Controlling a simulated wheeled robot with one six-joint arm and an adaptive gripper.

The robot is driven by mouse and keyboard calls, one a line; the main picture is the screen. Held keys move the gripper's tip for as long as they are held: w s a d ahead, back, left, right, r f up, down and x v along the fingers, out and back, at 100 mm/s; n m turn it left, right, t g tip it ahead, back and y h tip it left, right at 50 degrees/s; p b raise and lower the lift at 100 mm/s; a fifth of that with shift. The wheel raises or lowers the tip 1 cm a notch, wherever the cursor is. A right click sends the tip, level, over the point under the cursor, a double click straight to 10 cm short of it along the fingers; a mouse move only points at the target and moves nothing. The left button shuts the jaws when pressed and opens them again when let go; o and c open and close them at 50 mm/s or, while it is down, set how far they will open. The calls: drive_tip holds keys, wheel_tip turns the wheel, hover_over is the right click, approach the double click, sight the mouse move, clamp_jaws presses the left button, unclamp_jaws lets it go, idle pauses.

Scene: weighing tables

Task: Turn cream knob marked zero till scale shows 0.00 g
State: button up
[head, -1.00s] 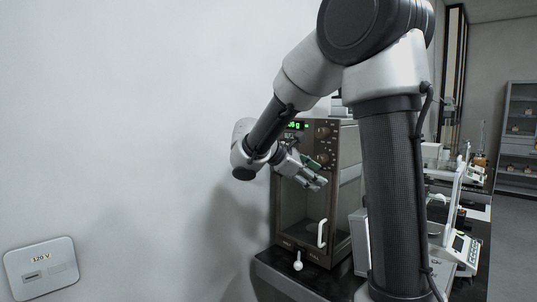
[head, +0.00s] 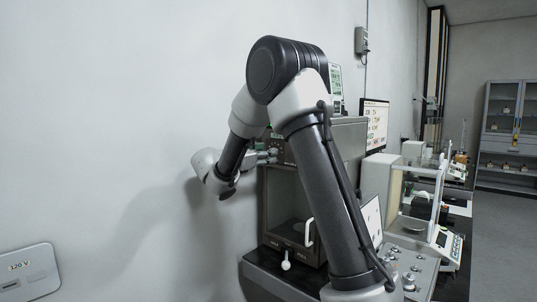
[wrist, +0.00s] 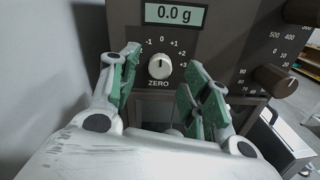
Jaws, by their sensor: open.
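The cream knob (wrist: 159,66) marked ZERO sits on the dark brown front panel of the scale in the wrist view. A dial from -1 to +3 is printed around it, and its mark appears to point up near 0. My gripper (wrist: 163,78) is open, with one green-padded finger to the left of the knob and the other to the right, and a gap on both sides. In the head view my gripper (head: 267,156) is at the upper panel of the brown scale cabinet (head: 264,220), with the knob hidden.
Larger brown knobs (wrist: 275,80) stand to the right on the panel. A glass-fronted chamber with a white handle (head: 309,232) is below. The wall is close on the left. Other balances (head: 446,240) stand on the right.

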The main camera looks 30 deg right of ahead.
drive_tip(key=shift+x, duration=1.15)
drive_tip(key=shift+c, duration=0.4)
drive_tip(key=c, duration=0.9)
drive_tip(key=shift+c, duration=0.2)
drive_tip(key=shift+n, duration=2.9)
